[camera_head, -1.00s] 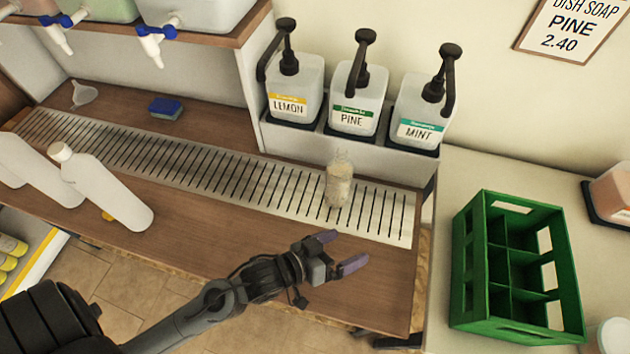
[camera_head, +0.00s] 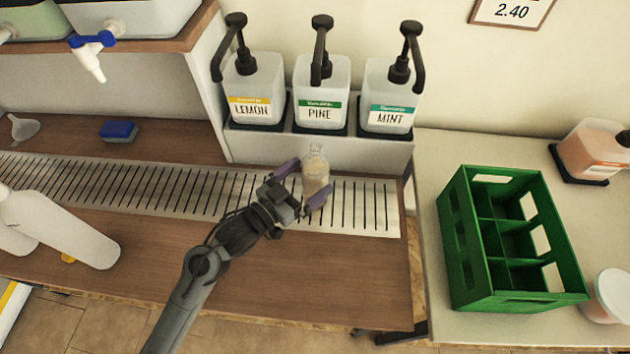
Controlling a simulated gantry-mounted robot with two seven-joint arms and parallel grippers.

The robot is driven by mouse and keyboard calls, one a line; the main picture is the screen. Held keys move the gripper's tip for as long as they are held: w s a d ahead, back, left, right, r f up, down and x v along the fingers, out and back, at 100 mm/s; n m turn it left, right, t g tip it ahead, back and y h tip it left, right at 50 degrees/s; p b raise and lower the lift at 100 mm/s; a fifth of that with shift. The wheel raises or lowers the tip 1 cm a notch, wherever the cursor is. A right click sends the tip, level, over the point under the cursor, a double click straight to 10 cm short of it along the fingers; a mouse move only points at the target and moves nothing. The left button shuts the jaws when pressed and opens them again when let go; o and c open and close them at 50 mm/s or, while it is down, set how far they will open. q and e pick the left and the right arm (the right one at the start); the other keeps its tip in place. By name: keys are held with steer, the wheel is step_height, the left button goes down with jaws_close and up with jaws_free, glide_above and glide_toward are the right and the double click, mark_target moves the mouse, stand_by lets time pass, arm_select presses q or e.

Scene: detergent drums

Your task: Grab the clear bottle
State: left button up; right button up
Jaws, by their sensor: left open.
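The clear bottle (camera_head: 316,172) stands upright on the slotted metal drain strip (camera_head: 364,190), below the pump bottles. It holds something pale. My left gripper (camera_head: 302,184) is open, with its purple fingertips on either side of the bottle's body, one behind it to the left and one in front to the right. I cannot tell whether either finger touches the bottle. My right gripper is not in view.
Pump dispensers for lemon (camera_head: 254,92), pine (camera_head: 321,92) and mint (camera_head: 389,96) stand close behind the bottle. A green divided crate (camera_head: 462,238) is on the right counter. The wooden counter front (camera_head: 330,268) is clear.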

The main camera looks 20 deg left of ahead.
mark_target(321, 166)
arm_select(q)
steer(key=shift+w+d, duration=0.15)
steer(key=shift+w, duration=0.25)
steer(key=b+x, duration=0.1)
steer(key=x, duration=0.1)
steer(key=b+x, duration=0.1)
steer(key=x, duration=0.1)
steer(key=shift+r, duration=0.25)
steer(key=shift+c, duration=0.3)
steer(key=c, duration=1.5)
steer(key=shift+r, duration=0.1)
